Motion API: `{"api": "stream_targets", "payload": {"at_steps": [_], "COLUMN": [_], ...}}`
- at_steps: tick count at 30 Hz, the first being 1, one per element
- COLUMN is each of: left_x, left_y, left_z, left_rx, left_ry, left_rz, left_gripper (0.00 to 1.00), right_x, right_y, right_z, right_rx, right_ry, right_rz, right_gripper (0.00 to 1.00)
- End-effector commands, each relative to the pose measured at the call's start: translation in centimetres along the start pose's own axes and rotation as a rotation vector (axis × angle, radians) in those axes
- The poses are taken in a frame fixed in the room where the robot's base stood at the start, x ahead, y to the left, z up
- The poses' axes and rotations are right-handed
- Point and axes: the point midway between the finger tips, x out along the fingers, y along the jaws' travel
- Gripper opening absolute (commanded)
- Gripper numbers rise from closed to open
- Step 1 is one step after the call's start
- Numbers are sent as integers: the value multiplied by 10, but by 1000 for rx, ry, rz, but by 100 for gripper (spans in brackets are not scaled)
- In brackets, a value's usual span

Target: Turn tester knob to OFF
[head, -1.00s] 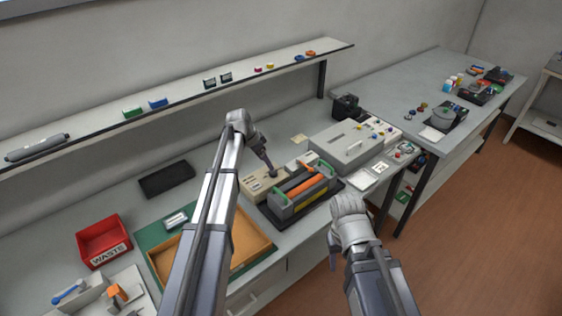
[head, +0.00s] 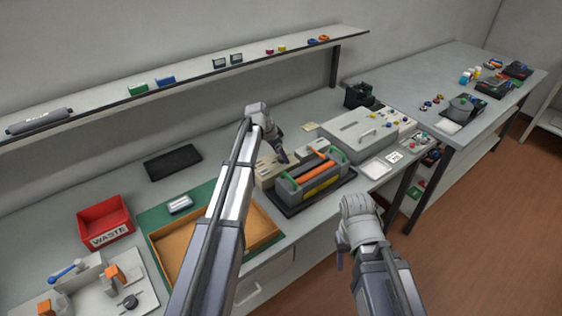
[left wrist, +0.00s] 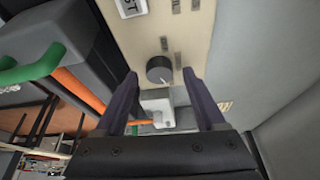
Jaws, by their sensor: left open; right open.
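The beige tester (head: 264,172) stands on the bench behind the grey cartridge unit and is partly hidden by my left arm. In the left wrist view, its panel (left wrist: 183,28) carries a round black knob (left wrist: 159,69) with a pale pointer mark toward its lower right. Small labels sit around the knob, too small to read. My left gripper (head: 283,157) is over the tester. In the left wrist view, its open fingers (left wrist: 160,76) point at the panel, with the knob seen between the tips; contact cannot be told. My right gripper (head: 341,262) is open and away from the tester, in front of the bench.
The cartridge unit (head: 300,190) with green handles and an orange roller is close in front of the tester. A grey lidded box (head: 350,138) stands to its right. A red waste bin (head: 104,222) and an orange tray (head: 262,228) are left. A shelf (head: 200,76) runs behind.

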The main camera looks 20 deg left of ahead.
Motion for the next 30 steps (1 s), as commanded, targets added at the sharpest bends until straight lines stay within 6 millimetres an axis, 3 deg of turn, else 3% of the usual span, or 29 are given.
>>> {"api": "stream_targets", "payload": {"at_steps": [11, 30], "left_x": [6, 6], "left_y": [0, 0], "left_z": [0, 0], "left_rx": [0, 0], "left_ry": [0, 0], "left_rz": [0, 0], "left_gripper": [70, 0], "right_x": [6, 6], "right_y": [0, 0], "right_z": [0, 0], "right_rx": [0, 0], "right_ry": [0, 0], "right_rz": [0, 0], "right_gripper": [50, 50]}}
